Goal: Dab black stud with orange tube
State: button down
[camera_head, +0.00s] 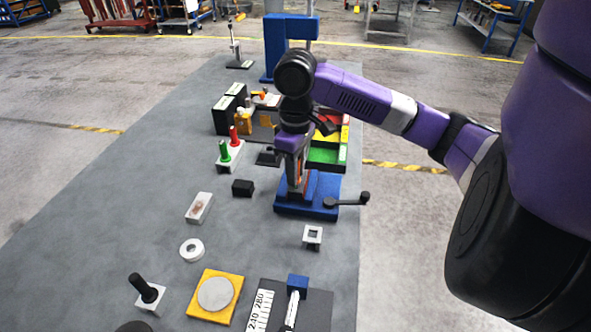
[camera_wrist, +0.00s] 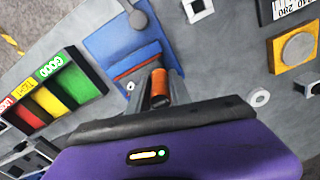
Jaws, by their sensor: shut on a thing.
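My gripper (camera_head: 297,180) points down in the head view, over or in front of the blue fixture base. In the wrist view my gripper (camera_wrist: 158,92) is shut on the orange tube (camera_wrist: 159,84), which shows between the fingers. Only a sliver of orange shows in the head view; I cannot tell if the tube's lower end touches the fixture. The black stud (camera_head: 142,288) stands up, slightly tilted in the picture, from a white square base at the front left, well apart from my gripper.
A blue fixture (camera_head: 325,187) with a black-knobbed lever is under my gripper. A white ring (camera_head: 191,250), a yellow plate (camera_head: 234,284) and a sorting tray (camera_wrist: 62,90) lie around. The grey table's left side is clear.

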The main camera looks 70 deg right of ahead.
jog(key=shift+f, duration=0.6)
dwell(1.6)
jog(key=shift+r+p, duration=2.65)
jog(key=shift+r, duration=0.5)
